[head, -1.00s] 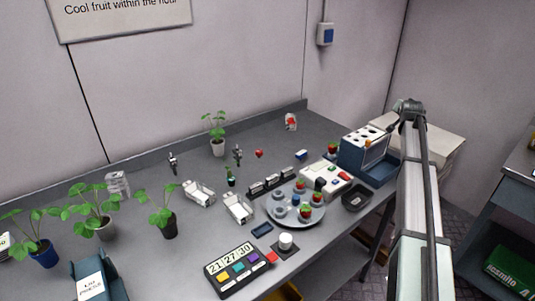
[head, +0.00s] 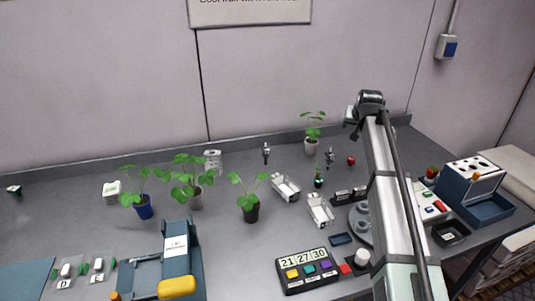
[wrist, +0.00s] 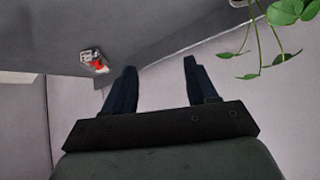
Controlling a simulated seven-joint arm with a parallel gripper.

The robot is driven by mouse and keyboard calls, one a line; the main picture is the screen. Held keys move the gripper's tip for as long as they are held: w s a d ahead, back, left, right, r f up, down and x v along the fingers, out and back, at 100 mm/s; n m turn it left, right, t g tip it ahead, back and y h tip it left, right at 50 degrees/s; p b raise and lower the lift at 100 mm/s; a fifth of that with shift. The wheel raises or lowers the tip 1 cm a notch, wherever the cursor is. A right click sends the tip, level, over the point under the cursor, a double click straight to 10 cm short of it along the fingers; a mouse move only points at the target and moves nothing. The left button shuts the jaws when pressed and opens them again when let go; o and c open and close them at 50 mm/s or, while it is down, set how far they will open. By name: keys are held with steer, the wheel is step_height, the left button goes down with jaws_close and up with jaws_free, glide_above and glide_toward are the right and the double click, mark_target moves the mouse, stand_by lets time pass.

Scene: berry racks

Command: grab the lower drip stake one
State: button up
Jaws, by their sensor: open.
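Two small dark upright pieces that look like drip stakes stand on the grey bench in the head view. One stake (head: 266,153) is at the back left of centre. The other stake (head: 329,157) is slightly lower in the picture, in front of the potted plant. My gripper is at the arm's end in the head view, its fingers mostly hidden behind my wrist. In the wrist view, my gripper (wrist: 160,66) is open and empty, its dark fingers apart. No stake shows between them.
A potted plant (head: 312,134) stands close to the right stake, with a strawberry (head: 351,160) beside it. White trays (head: 285,187) lie in front. Several plants stand left. In the wrist view, a white-and-red item (wrist: 94,62) lies left of the fingers; vines hang upper right.

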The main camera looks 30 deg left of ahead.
steer(key=s+a+n+g+y, duration=0.1)
steer(key=s+a+n+g, duration=0.15)
steer(key=s+a, duration=0.85)
steer(key=n+g, duration=0.1)
steer(key=n, duration=0.2)
glide_toward(266, 148)
steer(key=x, duration=0.7)
steer(key=shift+d+f, duration=0.1)
steer(key=shift+d, duration=0.2)
steer(key=shift+a+x, duration=0.15)
steer(key=shift+x, duration=1.1)
steer(key=shift+a+x, duration=0.15)
steer(key=shift+x, duration=1.15)
steer(key=shift+s, duration=0.15)
steer(key=c, duration=1)
steer(key=shift+r, duration=0.2)
